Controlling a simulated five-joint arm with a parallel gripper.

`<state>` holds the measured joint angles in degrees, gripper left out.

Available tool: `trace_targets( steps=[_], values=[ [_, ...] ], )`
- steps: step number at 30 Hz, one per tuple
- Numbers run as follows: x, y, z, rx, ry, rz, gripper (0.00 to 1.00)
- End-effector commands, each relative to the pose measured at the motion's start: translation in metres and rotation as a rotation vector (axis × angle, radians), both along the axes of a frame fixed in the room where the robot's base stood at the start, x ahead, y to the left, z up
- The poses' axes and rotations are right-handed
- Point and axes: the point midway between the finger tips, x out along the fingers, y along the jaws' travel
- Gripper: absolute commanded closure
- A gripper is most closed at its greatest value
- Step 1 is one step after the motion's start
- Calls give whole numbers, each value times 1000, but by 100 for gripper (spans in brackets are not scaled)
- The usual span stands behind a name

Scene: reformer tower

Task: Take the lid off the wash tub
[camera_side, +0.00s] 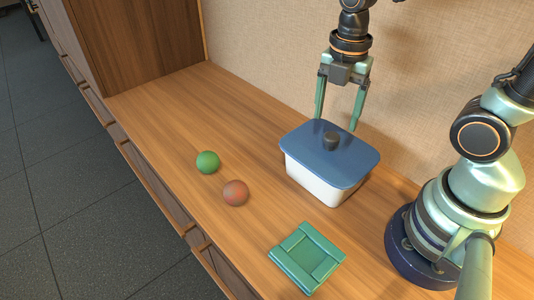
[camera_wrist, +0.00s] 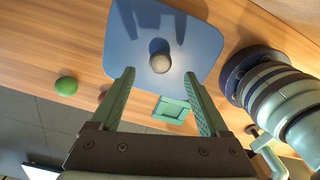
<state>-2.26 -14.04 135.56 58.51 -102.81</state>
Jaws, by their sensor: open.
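The wash tub (camera_side: 318,184) is a white box standing on the wooden counter. Its blue lid (camera_side: 312,153) lies on top of it, with a dark round knob (camera_side: 331,140) in the middle. In the wrist view the lid (camera_wrist: 125,45) fills the upper middle, and the knob (camera_wrist: 160,62) shows beyond the fingertips, between their lines. The tub's inside is hidden by the lid.
A green ball (camera_side: 207,162) and a reddish ball (camera_side: 235,193) lie left of the tub. A green square frame-like piece (camera_side: 306,258) lies in front of it. A wooden cabinet side (camera_side: 135,40) stands at the back left. The counter (camera_side: 165,110) is clear behind the balls.

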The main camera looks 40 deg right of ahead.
Motion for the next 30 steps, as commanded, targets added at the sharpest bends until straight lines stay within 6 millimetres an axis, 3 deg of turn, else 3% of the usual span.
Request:
trace_targets(
  steps=[13, 23, 29, 30],
  values=[
    [-2, 0, -50, 0, 5, -1, 21],
    [-1, 0, -55, 0, -1, -1, 21],
    [-1, 0, -55, 0, -1, -1, 98],
    [-1, 0, -55, 0, -1, -1, 100]
  ],
)
